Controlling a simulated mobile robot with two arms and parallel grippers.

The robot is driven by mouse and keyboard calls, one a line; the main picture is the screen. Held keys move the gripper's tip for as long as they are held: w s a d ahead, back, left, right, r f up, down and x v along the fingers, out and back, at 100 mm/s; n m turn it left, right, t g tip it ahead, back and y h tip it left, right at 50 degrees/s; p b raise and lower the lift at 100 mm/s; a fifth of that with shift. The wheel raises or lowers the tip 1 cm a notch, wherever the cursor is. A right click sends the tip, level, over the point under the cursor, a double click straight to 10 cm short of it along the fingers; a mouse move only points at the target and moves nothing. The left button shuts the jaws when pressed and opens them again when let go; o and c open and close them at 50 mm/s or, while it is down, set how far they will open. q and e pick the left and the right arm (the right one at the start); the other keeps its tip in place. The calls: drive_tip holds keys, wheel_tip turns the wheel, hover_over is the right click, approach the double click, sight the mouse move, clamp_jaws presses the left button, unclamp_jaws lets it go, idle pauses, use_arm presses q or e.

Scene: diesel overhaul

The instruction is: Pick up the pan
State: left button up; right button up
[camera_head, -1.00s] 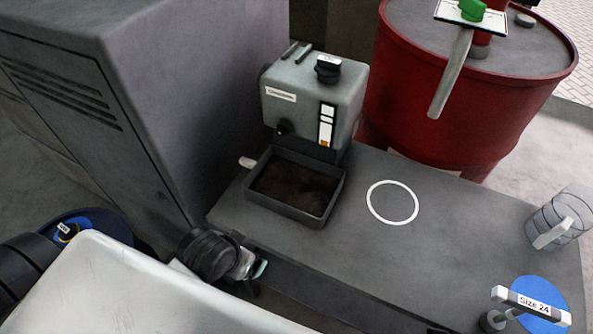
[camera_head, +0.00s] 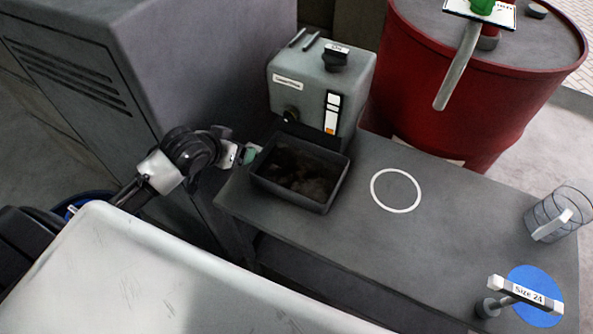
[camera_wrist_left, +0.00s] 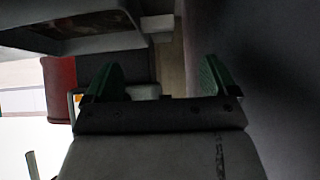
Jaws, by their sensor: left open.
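The pan (camera_head: 327,192) is a dark grey rectangular tray with dark, murky contents, on the grey bench below the spout of a grey-green box unit. In the earlier head frame a short pale handle sticks out of its left side; now my left gripper (camera_head: 247,154) covers that place. The gripper is open, its green-padded fingertips close to the pan's left side. In the left wrist view my gripper (camera_wrist_left: 157,82) shows two spread green pads, with the pan (camera_wrist_left: 100,45) at the upper left. I cannot tell whether the handle lies between the pads.
The box unit (camera_head: 315,85) stands behind the pan. A grey cabinet (camera_head: 150,60) rises at the left. A red drum (camera_head: 455,110) is at the back right. A white ring (camera_head: 396,190) marks clear bench. A clear jug (camera_head: 558,215) and a "Size 24" tool (camera_head: 520,292) are at the right.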

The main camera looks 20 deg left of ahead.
sight(256, 146)
use_arm(q)
drive_tip(key=x, duration=0.5)
drive_tip(key=shift+w+a+f, duration=0.1)
drive_tip(key=shift+w, duration=0.15)
drive_tip(key=shift+d+x, duration=0.15)
drive_tip(key=shift+x, duration=1.2)
drive_tip(key=shift+d+x, duration=0.1)
drive_tip(key=shift+x, duration=1.25)
drive_tip(key=shift+s, duration=0.1)
drive_tip(key=c, duration=1.3)
